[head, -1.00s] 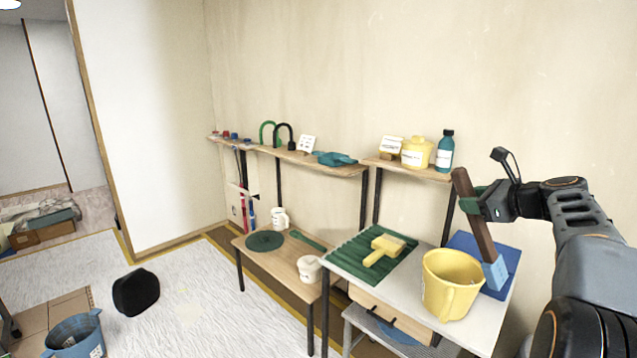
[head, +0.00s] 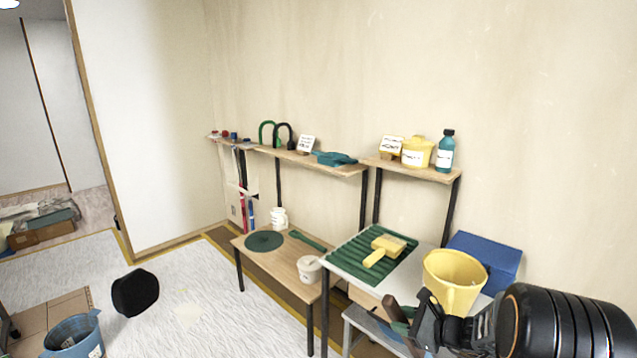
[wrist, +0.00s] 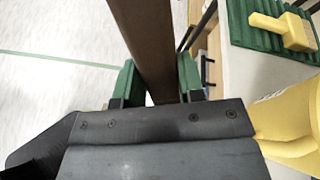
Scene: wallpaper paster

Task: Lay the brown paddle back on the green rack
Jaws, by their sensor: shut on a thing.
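The brown paddle (wrist: 148,40) is a long brown bar held between the green fingertips of my gripper (wrist: 157,82) in the wrist view. In the head view, a short piece of the paddle (head: 392,308) shows beside my gripper (head: 402,322), low in front of the white table. The paddle's light-blue end is hidden now. The green rack (head: 345,258) is a ribbed tray on the white table, left of my gripper. A yellow brush (head: 385,248) lies on its right part. The rack (wrist: 240,22) also shows at the wrist view's upper right, apart from the paddle.
A yellow bucket (head: 455,275) stands on the table close to my gripper. A lower wooden table (head: 275,268) at left holds a green disc and white mugs. Shelves (head: 320,165) line the wall.

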